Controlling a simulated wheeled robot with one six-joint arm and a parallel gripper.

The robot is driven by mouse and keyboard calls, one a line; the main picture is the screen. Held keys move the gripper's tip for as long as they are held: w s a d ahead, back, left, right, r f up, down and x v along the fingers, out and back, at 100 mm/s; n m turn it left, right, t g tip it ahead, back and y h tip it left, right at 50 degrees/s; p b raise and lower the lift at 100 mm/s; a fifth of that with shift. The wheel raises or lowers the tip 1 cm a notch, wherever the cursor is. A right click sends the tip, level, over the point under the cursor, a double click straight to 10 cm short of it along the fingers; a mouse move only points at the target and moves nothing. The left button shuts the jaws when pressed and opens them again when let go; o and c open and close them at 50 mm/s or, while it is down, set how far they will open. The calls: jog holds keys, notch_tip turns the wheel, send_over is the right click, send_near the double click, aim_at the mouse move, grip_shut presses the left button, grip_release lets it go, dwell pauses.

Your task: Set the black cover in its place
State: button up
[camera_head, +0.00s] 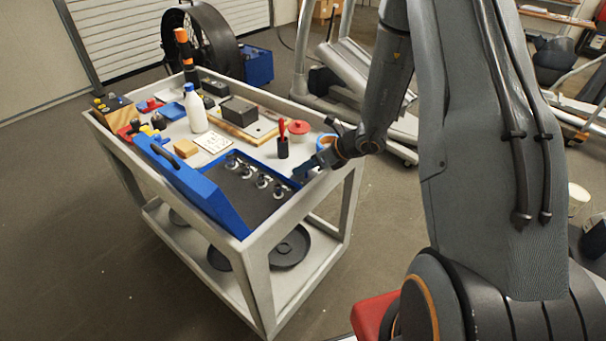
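I cannot tell which dark thing is the black cover. A black round disc (292,250) lies on the cart's lower shelf, with another partly hidden beside it. A dark block (239,111) sits on a wooden board (262,131) on the top shelf. My gripper (308,169) is at the cart's right side, low over the right edge of an open blue case (180,181). The fingers are small and dark here, so I cannot see whether they are open or hold anything. The case has a dark tray (250,200) with several round metal-and-black parts.
The grey cart (255,253) has raised rims. A treadmill stands behind; the floor at left is clear.

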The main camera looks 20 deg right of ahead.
grip_shut()
jog(key=shift+r, duration=0.15)
